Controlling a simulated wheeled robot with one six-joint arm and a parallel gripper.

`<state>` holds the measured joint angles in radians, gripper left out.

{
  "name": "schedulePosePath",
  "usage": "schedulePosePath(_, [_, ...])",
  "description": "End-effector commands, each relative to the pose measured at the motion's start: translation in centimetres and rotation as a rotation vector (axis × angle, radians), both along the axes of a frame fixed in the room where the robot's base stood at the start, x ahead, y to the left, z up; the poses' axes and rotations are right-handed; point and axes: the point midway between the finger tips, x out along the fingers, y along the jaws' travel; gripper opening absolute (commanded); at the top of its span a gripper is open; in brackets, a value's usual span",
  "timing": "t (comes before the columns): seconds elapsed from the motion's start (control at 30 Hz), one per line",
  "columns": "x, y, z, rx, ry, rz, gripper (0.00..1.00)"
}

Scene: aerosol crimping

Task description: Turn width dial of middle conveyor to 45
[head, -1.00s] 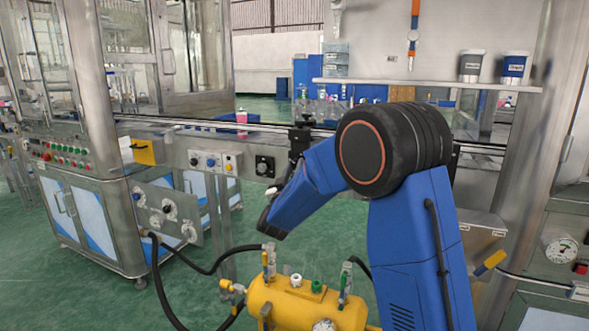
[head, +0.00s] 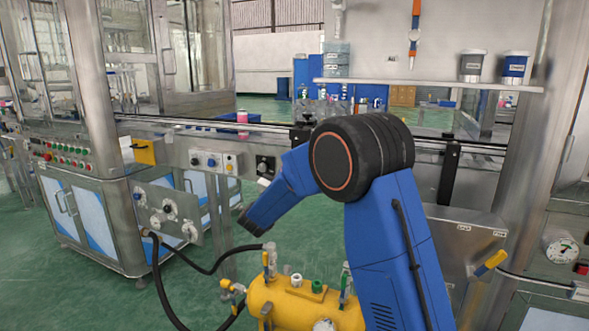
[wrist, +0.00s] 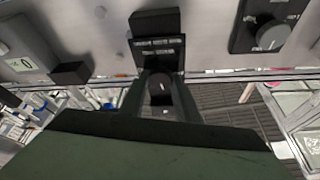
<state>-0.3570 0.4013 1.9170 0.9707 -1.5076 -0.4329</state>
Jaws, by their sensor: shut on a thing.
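In the wrist view, a small black round knob (wrist: 160,87) with a pale mark sits below a black plate (wrist: 158,48) with white lettering too small to read. My gripper (wrist: 160,98) has one finger on each side of this knob and is shut on it. In the head view, a black dial (head: 265,165) shows on the front of the conveyor rail (head: 220,140), just left of my arm. My gripper is hidden there, so I cannot tell how that dial relates to the gripped knob. No dial value is readable.
A button box (head: 213,161) is left of the dial in the head view. A yellow tank (head: 300,305) with valves and black hoses stands low in front. Green floor lies open at left.

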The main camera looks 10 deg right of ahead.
Motion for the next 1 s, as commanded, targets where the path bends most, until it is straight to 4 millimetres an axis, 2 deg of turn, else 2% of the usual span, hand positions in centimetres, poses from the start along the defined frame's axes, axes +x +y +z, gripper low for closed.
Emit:
schedulePosePath(0.5, [0.12, 0.23, 0.12, 0.333, -0.242, -0.001, 0.07])
schedulePosePath(1.0, [0.14, 0.21, 0.12, 0.438, -0.318, -0.001, 0.07])
